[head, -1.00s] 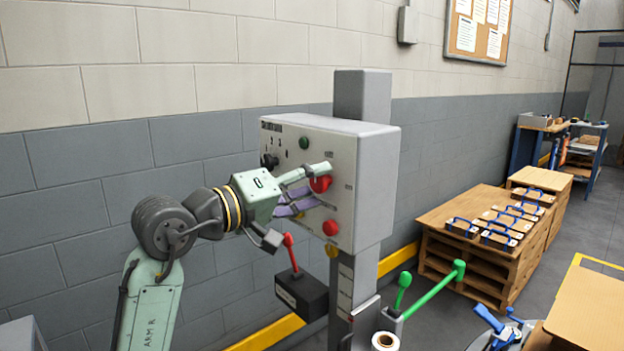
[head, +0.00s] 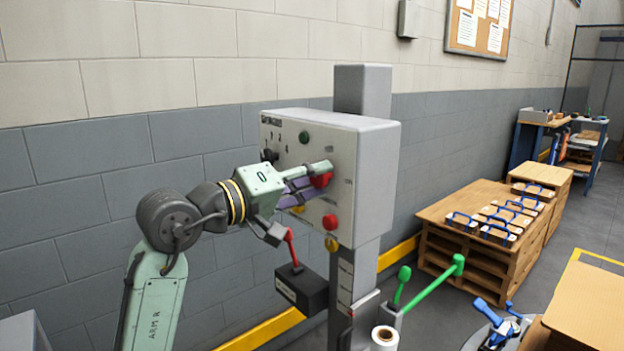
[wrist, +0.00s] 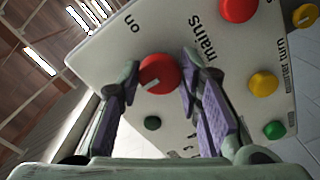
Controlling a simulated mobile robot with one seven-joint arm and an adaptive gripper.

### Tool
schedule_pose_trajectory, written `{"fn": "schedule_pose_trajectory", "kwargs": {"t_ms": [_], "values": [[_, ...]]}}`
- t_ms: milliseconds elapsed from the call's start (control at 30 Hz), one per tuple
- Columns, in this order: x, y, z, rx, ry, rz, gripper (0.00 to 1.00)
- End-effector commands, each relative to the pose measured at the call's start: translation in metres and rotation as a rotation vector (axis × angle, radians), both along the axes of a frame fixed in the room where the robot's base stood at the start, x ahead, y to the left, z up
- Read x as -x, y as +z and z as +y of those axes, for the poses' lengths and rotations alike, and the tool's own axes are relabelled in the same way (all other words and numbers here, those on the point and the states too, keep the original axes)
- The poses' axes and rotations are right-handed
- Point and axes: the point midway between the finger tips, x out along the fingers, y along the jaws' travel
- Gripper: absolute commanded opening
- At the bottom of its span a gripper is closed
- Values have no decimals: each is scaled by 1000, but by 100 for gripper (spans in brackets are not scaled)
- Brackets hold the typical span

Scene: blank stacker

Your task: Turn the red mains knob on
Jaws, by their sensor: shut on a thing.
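The red mains knob (head: 320,181) is on the face of the grey control box (head: 375,185). It also shows in the wrist view (wrist: 158,73), with a pale pointer mark and the printed words "on" to its left and "mains" to its right. My gripper (head: 316,178) reaches it from the left, and its two purple-padded fingers (wrist: 160,85) are shut on the knob, one on each side. In the head view the fingers hide part of the knob.
A red button (head: 330,225) and a yellow one (head: 331,244) sit below the knob. A green button (head: 304,137) is above. A red lever (head: 291,248) on a black box (head: 302,290) stands close under my gripper. A green lever (head: 435,285) is lower right.

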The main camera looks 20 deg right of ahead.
Motion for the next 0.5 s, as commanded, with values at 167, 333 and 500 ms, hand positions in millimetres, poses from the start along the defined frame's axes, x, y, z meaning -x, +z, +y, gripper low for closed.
{"fn": "schedule_pose_trajectory", "kwargs": {"t_ms": [167, 333, 500], "values": [[0, 0, 0, -1, 1, 0, 4], [0, -1, 0, -8, 0, -18, 4], [0, -2, 0, -32, -1, -82, 4]]}}
